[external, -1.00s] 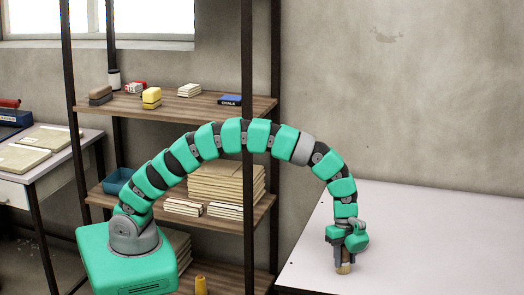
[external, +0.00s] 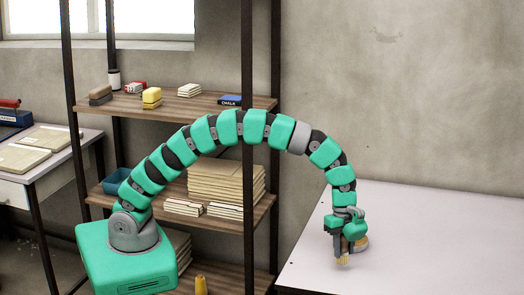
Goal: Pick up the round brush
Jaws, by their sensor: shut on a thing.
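My gripper (external: 349,244) is at the left part of the pale table, pointing down and shut on the round brush. The brush is small in the external view and mostly covered by the jaws. A tan, bristle-like part (external: 343,261) shows just below the jaws. A grey and tan piece (external: 362,243) shows at their right side; I cannot tell whether it belongs to the brush or the gripper. I cannot tell whether the brush touches the table.
The pale table (external: 440,235) is otherwise clear and meets the wall. A dark-framed shelf (external: 250,222) with boxes, paper stacks and a blue bin (external: 115,181) stands to the left behind my arm. A desk with books (external: 35,150) is at far left.

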